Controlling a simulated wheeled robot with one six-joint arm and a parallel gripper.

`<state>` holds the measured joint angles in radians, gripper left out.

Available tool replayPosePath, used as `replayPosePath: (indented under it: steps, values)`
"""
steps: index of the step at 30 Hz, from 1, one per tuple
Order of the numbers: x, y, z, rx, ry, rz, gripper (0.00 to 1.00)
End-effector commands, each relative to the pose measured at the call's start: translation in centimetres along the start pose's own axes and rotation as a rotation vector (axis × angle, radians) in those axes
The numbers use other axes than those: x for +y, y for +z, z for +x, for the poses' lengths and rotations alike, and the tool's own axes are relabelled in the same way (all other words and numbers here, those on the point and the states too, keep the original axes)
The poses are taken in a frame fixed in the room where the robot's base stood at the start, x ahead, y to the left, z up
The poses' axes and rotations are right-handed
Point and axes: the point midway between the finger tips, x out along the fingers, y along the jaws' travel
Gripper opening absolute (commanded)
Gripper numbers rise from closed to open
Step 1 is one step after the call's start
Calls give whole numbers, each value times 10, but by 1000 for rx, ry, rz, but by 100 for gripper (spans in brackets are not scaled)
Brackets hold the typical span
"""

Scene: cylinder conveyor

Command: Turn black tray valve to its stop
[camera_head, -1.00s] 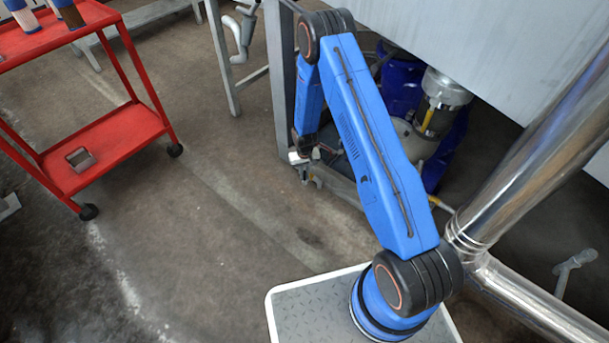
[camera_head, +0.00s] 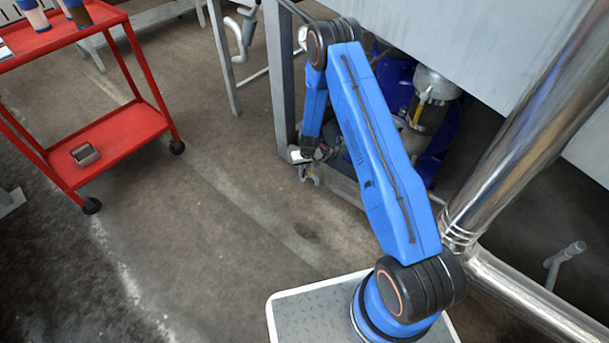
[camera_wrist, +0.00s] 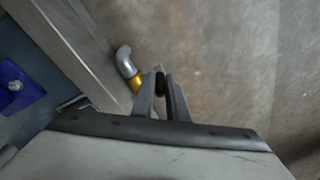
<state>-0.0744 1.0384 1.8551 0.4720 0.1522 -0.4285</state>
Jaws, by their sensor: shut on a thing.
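In the wrist view, my gripper (camera_wrist: 164,85) is shut on a small black piece, which looks like the valve handle (camera_wrist: 160,79). A brass-coloured fitting (camera_wrist: 137,83) and a grey pipe elbow (camera_wrist: 125,62) show just left of the fingertips. In the head view, my gripper (camera_head: 306,160) hangs low beside the metal frame under the grey tank. The valve is too small there to tell its angle. The valve's body is largely hidden behind my fingers.
A grey metal beam (camera_wrist: 65,40) runs left of the pipe elbow. A red cart (camera_head: 110,145) stands at left in the head view. A shiny steel pipe (camera_head: 525,130) stands to the right of my arm. The floor (camera_head: 200,230) between the cart and my base is clear.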

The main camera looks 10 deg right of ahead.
Motion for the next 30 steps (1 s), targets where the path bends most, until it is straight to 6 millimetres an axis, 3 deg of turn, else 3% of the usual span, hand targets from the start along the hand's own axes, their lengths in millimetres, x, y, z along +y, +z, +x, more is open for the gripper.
replayPosePath:
  steps: [8, 9, 11, 23, 30]
  values:
    - [-2, 1, 0, -2, -1, -1, 0]
    - [-2, 1, 0, -2, -1, -1, 18]
    - [-1, 1, 0, -2, -1, -1, 32]
    - [0, 0, -5, 1, -1, -1, 32]
    - [0, -1, -38, 3, -1, 0, 32]
